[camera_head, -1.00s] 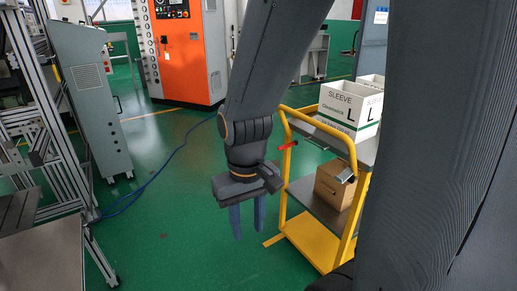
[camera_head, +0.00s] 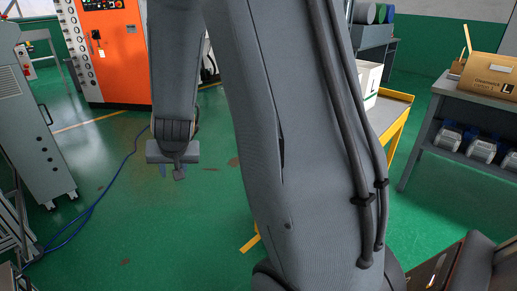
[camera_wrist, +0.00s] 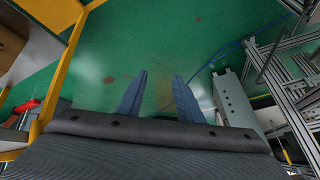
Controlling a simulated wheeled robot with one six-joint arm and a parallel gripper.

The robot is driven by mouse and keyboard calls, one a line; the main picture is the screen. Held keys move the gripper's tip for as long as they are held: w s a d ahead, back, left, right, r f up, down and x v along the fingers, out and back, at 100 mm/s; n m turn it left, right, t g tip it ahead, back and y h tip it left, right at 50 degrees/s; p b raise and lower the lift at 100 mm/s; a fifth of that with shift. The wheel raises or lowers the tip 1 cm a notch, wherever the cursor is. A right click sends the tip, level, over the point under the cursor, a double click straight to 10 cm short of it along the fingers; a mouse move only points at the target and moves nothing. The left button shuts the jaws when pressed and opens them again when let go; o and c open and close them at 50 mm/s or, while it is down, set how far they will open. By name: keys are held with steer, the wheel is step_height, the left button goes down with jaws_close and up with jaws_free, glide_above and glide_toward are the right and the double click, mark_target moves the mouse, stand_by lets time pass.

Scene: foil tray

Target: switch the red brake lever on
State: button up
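The red brake lever (camera_wrist: 24,108) shows at the left edge of the wrist view, beside a yellow post of the cart (camera_wrist: 45,108). In the head view my arm hides the lever, and only part of the yellow cart (camera_head: 396,128) shows to the right of the arm. My gripper (camera_head: 172,172) hangs over the green floor at the left in the head view. In the wrist view my gripper (camera_wrist: 158,92) has its two blue fingers apart with nothing between them. The lever lies off to the left of the fingers, not touching them.
An orange cabinet (camera_head: 118,50) and a grey cabinet (camera_head: 32,130) stand at the left. A blue cable (camera_head: 105,190) lies on the floor. A grey bench (camera_head: 425,130) with a carton (camera_head: 488,76) stands at the right. The floor below my gripper is clear.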

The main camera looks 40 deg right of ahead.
steer(key=w+d+f+m+h+b, duration=0.25)
steer(key=w+d+m+h, duration=0.2)
steer(key=d, duration=0.65)
steer(key=w+d+f+m+h+b, duration=0.2)
steer(key=w+d+f+m+h, duration=0.25)
steer(key=d, duration=0.65)
steer(key=s+d+m+g+h, duration=0.1)
steer(key=s+d+h, duration=0.1)
steer(key=d, duration=0.3)
steer(key=s+d+r+g+h, duration=0.1)
steer(key=s+d+g+h, duration=0.1)
steer(key=s+d+h, duration=0.1)
steer(key=s+d+m+g+h, duration=0.1)
steer(key=s+d+g+h, duration=0.1)
steer(key=d, duration=0.4)
steer(key=shift+s+d+r+m+h, duration=0.15)
steer(key=shift+s+d+m+h, duration=0.2)
steer(key=shift+h, duration=0.15)
steer(key=shift+c, duration=0.5)
jaws_close()
